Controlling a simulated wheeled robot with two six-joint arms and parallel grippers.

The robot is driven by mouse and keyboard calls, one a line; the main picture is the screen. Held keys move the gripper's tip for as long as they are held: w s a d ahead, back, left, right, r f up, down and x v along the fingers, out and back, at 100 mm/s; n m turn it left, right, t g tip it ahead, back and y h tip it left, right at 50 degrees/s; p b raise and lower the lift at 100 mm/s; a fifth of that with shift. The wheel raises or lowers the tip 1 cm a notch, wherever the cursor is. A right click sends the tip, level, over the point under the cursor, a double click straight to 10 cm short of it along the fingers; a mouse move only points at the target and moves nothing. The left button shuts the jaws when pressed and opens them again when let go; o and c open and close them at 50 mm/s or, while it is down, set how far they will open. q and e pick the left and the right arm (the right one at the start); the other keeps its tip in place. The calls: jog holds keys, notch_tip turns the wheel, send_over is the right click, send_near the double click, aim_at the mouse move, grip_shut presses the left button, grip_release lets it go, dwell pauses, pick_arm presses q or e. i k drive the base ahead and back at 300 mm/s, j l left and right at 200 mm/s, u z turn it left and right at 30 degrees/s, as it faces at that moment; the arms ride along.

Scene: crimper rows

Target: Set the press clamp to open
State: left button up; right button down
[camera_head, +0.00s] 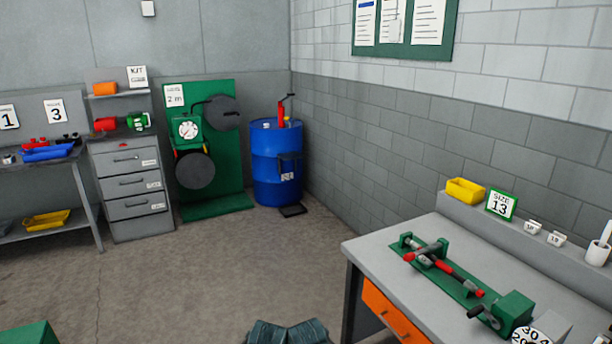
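A green press (468,290) lies along the top of the grey workbench (375,248) at the right. Its clamp end (426,252) has a green and grey bracket with a red knob and a red-and-black lever lying low along the bed. At the near end is a green block with a black handle and a white numbered dial (529,336), cut by the bottom edge. I cannot tell from here whether the clamp is open or shut. Neither of my grippers is in view.
The bench has an orange drawer (392,313), a yellow bin (465,190) and a "SIZE 13" sign (501,204). A blue drum (270,165), green reel stand (231,150) and grey drawer cabinet (130,190) stand at the back. The floor between is open.

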aim_at(425, 251)
jog(key=z, duration=1.4)
